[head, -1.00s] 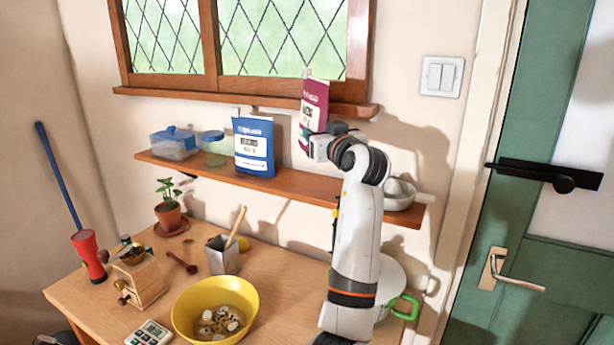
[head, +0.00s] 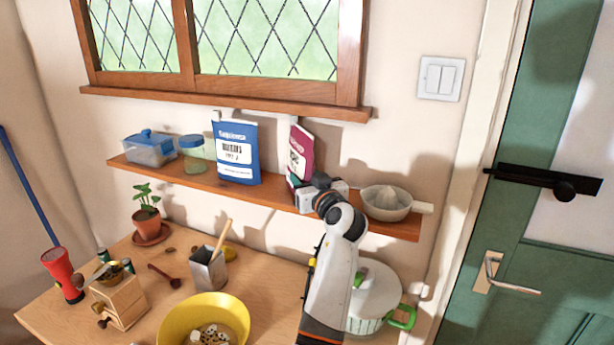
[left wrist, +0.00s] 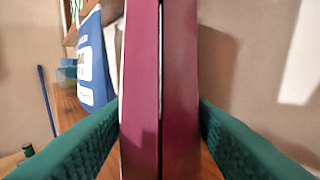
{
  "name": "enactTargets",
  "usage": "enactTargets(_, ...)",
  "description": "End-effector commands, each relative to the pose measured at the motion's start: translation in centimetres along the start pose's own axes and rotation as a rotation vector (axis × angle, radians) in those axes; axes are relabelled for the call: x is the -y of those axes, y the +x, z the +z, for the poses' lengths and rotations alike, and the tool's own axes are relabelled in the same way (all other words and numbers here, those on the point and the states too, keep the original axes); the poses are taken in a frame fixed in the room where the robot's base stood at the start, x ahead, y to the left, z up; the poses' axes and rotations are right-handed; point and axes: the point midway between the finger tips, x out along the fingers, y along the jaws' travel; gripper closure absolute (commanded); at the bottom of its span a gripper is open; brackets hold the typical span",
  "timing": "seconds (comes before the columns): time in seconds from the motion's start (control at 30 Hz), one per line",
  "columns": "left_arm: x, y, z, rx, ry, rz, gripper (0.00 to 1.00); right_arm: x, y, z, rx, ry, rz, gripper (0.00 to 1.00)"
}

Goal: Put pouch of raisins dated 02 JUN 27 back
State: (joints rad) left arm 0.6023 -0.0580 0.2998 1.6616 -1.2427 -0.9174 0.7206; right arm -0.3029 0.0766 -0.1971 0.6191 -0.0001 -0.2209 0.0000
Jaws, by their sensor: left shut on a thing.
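A maroon pouch (head: 299,157) with a white label stands upright at the wooden shelf (head: 270,190), right of a blue pouch (head: 237,153). Its print is too small to read a date. My left gripper (head: 308,187) is shut on the maroon pouch near its lower part, from the front right. In the left wrist view the maroon pouch (left wrist: 160,95) fills the middle between two green fingers. The blue pouch (left wrist: 93,62) shows beyond it at left. The pouch's bottom is partly hidden, so I cannot tell whether it touches the shelf. My right gripper is not in view.
On the shelf are a blue-lidded box (head: 150,149), a jar (head: 195,155) and a citrus juicer (head: 388,202) close right of my gripper. Below, the table (head: 185,268) holds a plant, a grinder, a utensil pot, a yellow bowl (head: 203,315) and a lidded pot.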

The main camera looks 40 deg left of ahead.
Motion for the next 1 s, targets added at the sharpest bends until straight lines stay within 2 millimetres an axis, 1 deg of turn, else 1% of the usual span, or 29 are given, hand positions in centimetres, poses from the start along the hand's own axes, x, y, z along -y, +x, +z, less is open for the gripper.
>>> enactTargets(0.03, 0.0, 0.0, 0.1, 0.004, -0.001, 0.000, 0.89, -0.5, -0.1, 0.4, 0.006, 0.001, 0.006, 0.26)
enactTargets(0.1, 0.0, 0.0, 0.0, 0.004, -0.002, 0.000, 0.89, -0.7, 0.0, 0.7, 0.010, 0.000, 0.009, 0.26)
enactTargets(0.23, 0.0, 0.0, 0.0, 0.004, -0.002, 0.000, 0.89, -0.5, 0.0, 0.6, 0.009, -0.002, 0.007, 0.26)
enactTargets(0.37, 0.0, 0.0, -0.4, 0.004, -0.002, 0.000, 0.89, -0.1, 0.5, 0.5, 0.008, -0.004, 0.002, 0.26)
enactTargets(0.4, 0.0, 0.0, -0.3, 0.001, -0.001, 0.000, 0.47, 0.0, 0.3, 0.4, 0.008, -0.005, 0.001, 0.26)
enactTargets(0.5, 0.0, 0.0, -0.3, 0.001, -0.001, 0.000, 0.31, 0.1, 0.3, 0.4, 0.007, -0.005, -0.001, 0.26)
enactTargets(0.77, 0.0, 0.0, -0.3, 0.001, -0.001, 0.000, 0.31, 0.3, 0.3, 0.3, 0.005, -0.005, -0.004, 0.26)
enactTargets(0.9, 0.0, 0.0, 0.1, 0.001, -0.001, 0.000, 0.31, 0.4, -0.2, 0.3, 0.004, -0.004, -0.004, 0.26)
enactTargets(1.0, -0.1, 0.1, -0.2, 0.001, -0.001, -0.001, 0.31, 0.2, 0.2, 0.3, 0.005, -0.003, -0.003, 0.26)
